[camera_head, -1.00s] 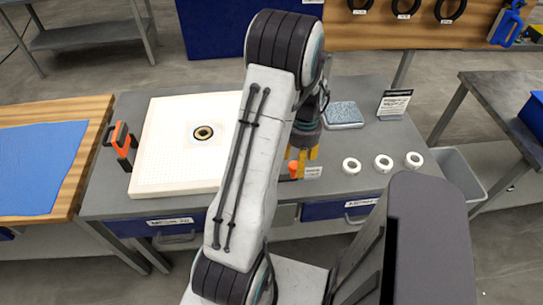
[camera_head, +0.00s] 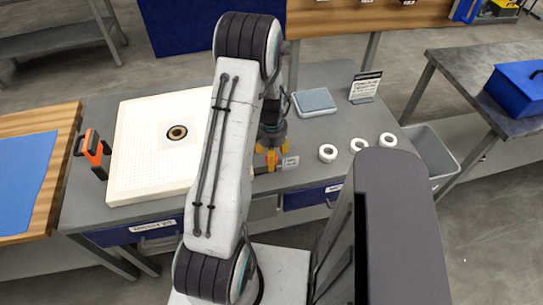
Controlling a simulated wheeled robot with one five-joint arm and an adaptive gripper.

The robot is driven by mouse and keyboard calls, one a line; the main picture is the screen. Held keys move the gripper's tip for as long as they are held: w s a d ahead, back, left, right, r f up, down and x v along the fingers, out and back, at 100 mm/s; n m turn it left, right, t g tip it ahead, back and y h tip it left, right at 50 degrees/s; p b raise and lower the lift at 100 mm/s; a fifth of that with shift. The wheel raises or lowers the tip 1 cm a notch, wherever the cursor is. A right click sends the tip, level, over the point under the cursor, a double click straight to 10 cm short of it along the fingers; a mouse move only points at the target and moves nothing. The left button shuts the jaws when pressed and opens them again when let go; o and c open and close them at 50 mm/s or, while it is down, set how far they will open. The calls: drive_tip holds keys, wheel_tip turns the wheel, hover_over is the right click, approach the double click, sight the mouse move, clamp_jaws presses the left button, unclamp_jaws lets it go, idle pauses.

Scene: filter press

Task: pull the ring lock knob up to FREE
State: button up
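My gripper (camera_head: 271,158) has yellow fingers and points down at the front edge of the grey workbench (camera_head: 310,140), just left of a small white label (camera_head: 290,162). The orange knob seen beside this label earlier is now mostly or wholly hidden behind the fingers and my arm. I cannot tell whether the fingers touch it or how far they are closed. The knob's height and any FREE marking cannot be made out.
A white perforated plate (camera_head: 140,165) with a dark ring (camera_head: 177,133) lies left of my arm. An orange-and-black clamp-like handle (camera_head: 93,150) stands at its left edge. White rings (camera_head: 328,153), a grey-blue pad (camera_head: 314,102) and a sign (camera_head: 365,87) are to the right.

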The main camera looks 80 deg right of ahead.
drive_tip(key=shift+f, duration=0.65)
drive_tip(key=shift+c, duration=0.2)
